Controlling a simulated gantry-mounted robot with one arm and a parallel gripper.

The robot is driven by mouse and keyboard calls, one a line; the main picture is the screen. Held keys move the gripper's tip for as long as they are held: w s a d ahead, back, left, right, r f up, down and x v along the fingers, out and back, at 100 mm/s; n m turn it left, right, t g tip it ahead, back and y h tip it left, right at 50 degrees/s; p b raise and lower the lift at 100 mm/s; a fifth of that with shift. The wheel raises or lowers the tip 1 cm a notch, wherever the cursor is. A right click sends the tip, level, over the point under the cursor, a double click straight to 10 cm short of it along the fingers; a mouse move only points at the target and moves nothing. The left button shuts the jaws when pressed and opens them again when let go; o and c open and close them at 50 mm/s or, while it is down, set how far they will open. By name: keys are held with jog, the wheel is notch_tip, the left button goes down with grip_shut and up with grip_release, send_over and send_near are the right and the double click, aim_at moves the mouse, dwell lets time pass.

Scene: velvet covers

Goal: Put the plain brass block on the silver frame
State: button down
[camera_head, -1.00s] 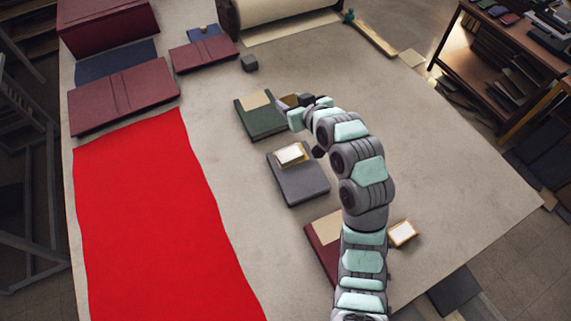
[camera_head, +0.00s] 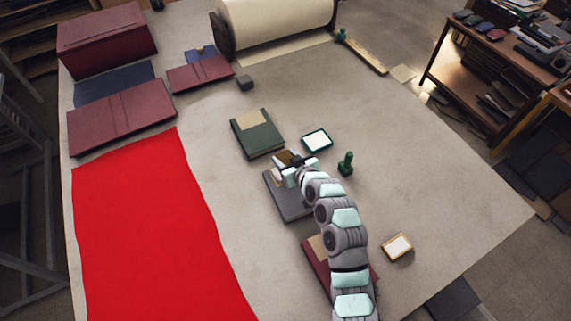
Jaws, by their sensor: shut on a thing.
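My gripper (camera_head: 287,168) is shut on a small dark brass-brown block (camera_head: 285,158), held over the back of the grey book (camera_head: 287,205). A pale-centred frame lies on that book, and a sliver of it (camera_head: 276,176) shows beside my gripper; the rest is hidden. I cannot tell its rim colour or whether the block touches it. A white-centred frame with a dark green rim (camera_head: 317,140) lies on the table to the right, and a gold-rimmed one (camera_head: 397,247) lies at the lower right.
A green book (camera_head: 256,135) is just behind my gripper. A green stamp-like piece (camera_head: 346,164) stands to its right. My arm partly covers a maroon book (camera_head: 318,265). Red cloth (camera_head: 150,230) spreads at left. A dark cube (camera_head: 245,82) sits farther back.

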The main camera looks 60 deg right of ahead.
jog(key=shift+f, duration=1.75)
jog(key=shift+f, duration=0.15)
jog(key=c, duration=0.7)
grip_release()
